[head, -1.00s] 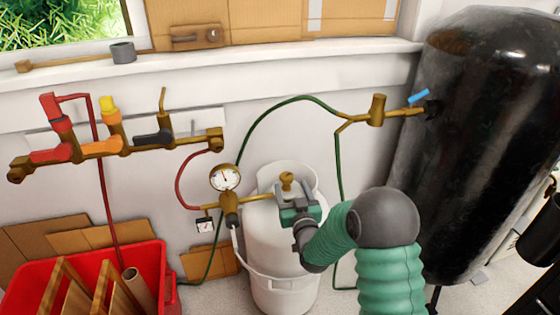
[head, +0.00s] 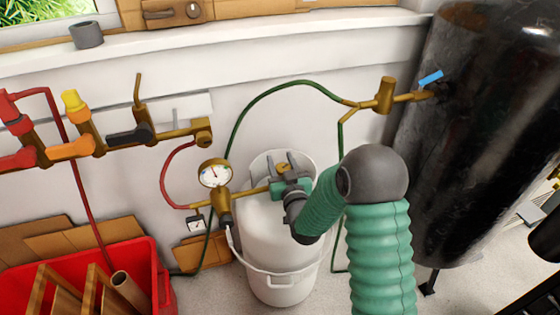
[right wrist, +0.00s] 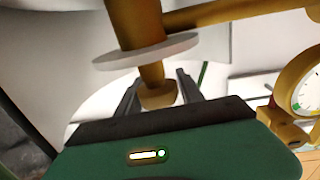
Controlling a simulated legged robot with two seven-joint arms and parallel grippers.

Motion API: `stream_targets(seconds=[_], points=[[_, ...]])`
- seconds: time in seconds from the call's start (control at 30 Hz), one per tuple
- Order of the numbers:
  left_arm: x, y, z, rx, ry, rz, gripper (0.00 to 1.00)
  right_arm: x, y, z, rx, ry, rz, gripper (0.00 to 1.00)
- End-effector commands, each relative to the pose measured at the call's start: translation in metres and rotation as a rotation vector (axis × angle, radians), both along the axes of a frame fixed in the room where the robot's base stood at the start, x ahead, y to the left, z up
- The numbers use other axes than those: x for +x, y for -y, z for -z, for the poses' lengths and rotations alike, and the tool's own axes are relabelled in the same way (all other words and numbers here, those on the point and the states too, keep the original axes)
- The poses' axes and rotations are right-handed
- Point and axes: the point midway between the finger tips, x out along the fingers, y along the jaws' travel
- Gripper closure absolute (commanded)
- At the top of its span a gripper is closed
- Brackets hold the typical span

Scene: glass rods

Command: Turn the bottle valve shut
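The white gas bottle (head: 280,236) stands on the floor in the middle of the head view. Its small brass valve knob (head: 282,168) is at the top, partly hidden by my right gripper (head: 286,163). The gripper's two grey fingers straddle the knob. In the right wrist view the knob (right wrist: 160,95) sits between the fingertips (right wrist: 158,88), which appear open with small gaps; firm contact is not visible. A pale disc (right wrist: 147,50) shows on the brass stem beyond the knob. My left gripper is not in view.
A pressure gauge (head: 215,174) and brass fittings sit just left of the bottle. A green hose (head: 262,98) arches behind it to a brass tee (head: 384,96). A black tank (head: 480,120) stands right; a red crate (head: 165,290) stands at lower left.

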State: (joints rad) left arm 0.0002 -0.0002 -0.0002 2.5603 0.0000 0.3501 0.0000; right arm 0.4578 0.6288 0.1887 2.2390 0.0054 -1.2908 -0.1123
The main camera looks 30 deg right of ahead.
Motion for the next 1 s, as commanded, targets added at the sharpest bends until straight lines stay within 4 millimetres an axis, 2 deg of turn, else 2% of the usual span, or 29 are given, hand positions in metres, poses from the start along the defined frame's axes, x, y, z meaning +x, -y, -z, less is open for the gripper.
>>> stream_targets(seconds=[0.03,0.2,0.3,0.67,1.0], points=[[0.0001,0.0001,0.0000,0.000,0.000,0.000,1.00,0.0003,-0.0010,0.0003,0.000,-0.001,-0.002,0.66],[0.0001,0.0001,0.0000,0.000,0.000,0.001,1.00,0.0003,-0.0010,0.0006,0.001,-0.002,-0.002,0.88],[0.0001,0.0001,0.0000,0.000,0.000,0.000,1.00,0.0002,-0.0007,0.0008,0.001,-0.002,-0.001,0.98],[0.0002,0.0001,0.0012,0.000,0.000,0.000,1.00,-0.0001,-0.0003,0.0013,0.001,-0.003,0.076,0.98],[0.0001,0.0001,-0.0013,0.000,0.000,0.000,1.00,-0.0025,0.0039,0.0008,0.001,-0.003,0.302,0.98]])
